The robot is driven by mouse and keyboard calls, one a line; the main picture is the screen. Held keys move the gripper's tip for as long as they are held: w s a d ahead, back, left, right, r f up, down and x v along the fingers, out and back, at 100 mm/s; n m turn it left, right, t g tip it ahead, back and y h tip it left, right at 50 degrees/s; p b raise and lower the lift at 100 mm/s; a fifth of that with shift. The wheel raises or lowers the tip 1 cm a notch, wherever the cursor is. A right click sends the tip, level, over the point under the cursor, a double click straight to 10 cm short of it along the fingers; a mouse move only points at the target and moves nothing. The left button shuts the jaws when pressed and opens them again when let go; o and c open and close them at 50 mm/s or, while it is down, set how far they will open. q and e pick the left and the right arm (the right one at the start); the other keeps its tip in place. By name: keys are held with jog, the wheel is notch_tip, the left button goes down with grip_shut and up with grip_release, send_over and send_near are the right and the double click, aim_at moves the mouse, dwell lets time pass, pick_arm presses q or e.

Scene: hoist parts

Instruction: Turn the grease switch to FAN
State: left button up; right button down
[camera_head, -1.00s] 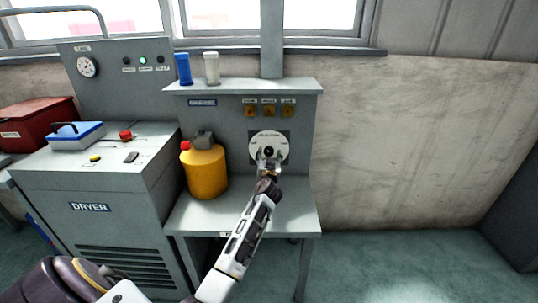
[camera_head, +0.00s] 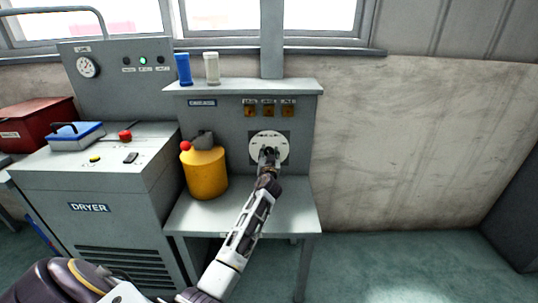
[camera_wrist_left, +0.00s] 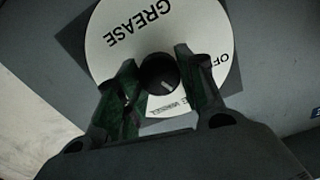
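The grease switch is a white round dial (camera_head: 257,141) on the upright panel of the grey bench. In the left wrist view the dial (camera_wrist_left: 112,35) reads GREASE and OFF; smaller lettering at its lower edge is partly hidden by my fingers. A round black knob (camera_wrist_left: 158,74) with a short pale mark sits at its middle. My left gripper (camera_head: 268,153) reaches the dial. In the left wrist view its two fingers (camera_wrist_left: 157,68) lie close on either side of the knob and appear closed on it. My right gripper is not in view.
A yellow jug (camera_head: 205,174) stands on the bench left of my arm. A blue cup (camera_head: 183,69) and a white cup (camera_head: 211,68) stand on the shelf above. The grey dryer cabinet (camera_head: 90,180) is at left. The wall and floor at right are clear.

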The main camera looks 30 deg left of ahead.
pick_arm(q)
jog(key=shift+c, duration=1.2)
